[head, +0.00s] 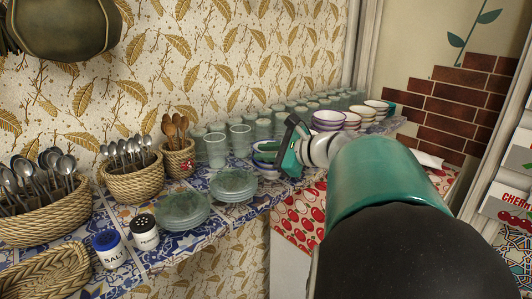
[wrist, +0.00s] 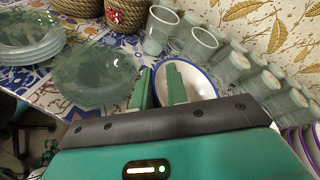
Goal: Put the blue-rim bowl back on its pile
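The blue-rim bowl (wrist: 204,82), white inside, is under my gripper in the wrist view. In the head view a blue-rimmed edge (head: 264,148) shows left of my gripper (head: 290,148), beside the glasses; the gripper hides much of it. In the wrist view my gripper (wrist: 160,84) has its two green fingers a little apart, one over the bowl's inside and one outside its left rim. The rim passes between them; I see no clear grip on it.
Purple-rim bowls (head: 328,119) and more bowl stacks (head: 377,106) stand at the shelf's right. Glasses (head: 240,138) line the wall behind. Glass plates (head: 233,184) stand left, close to the fingers. The shelf's front edge is near.

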